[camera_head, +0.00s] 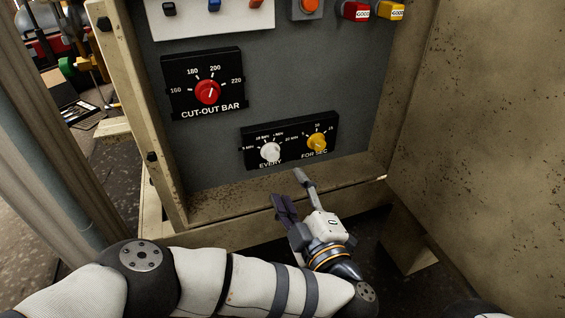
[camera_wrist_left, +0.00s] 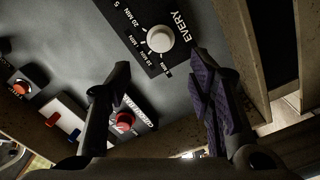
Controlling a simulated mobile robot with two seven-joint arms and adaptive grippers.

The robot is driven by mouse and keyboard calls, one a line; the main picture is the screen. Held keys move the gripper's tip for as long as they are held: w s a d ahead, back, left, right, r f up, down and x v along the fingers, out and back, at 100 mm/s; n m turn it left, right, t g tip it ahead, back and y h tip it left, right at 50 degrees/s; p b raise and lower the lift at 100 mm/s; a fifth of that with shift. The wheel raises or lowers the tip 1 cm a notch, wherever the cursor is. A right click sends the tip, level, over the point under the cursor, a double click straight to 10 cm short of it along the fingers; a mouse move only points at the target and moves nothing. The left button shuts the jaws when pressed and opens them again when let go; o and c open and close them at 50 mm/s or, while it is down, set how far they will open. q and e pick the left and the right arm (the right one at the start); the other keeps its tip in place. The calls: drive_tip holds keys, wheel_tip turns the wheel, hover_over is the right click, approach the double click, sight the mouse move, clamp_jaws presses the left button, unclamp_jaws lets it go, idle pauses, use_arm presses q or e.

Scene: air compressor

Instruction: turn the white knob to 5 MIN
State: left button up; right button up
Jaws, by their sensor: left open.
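The white knob (camera_head: 270,152) is on a black panel (camera_head: 329,125) low on the grey board, above the word EVERY, with a dial of minute marks around it. In the left wrist view the white knob (camera_wrist_left: 160,39) shows at the upper middle, beyond the fingertips. Its exact setting is too small to tell. My left gripper (camera_head: 293,184) is below the panel, apart from the knob. It is open and empty, and its two fingers stand wide apart in the left wrist view (camera_wrist_left: 158,72). My right gripper is not in view.
A yellow knob (camera_head: 317,141) sits right beside the white one, marked FOR SEC. A red CUT-OUT BAR knob (camera_head: 208,92) is up and left. The box's lower ledge (camera_head: 240,198) and right wall (camera_head: 480,130) bound the space around the panel.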

sight(273, 157)
use_arm(q)
drive_tip(key=b+x, duration=0.2)
drive_tip(key=x, duration=0.2)
drive_tip(key=b+x, duration=0.2)
drive_tip(key=x, duration=0.3)
drive_tip(key=shift+w+a+f, duration=0.2)
drive_tip(key=shift+w+f, duration=0.05)
drive_tip(key=shift+w+a+r, duration=0.1)
drive_tip(key=shift+w+r, duration=0.05)
drive_tip(key=shift+w, duration=0.35)
clamp_jaws()
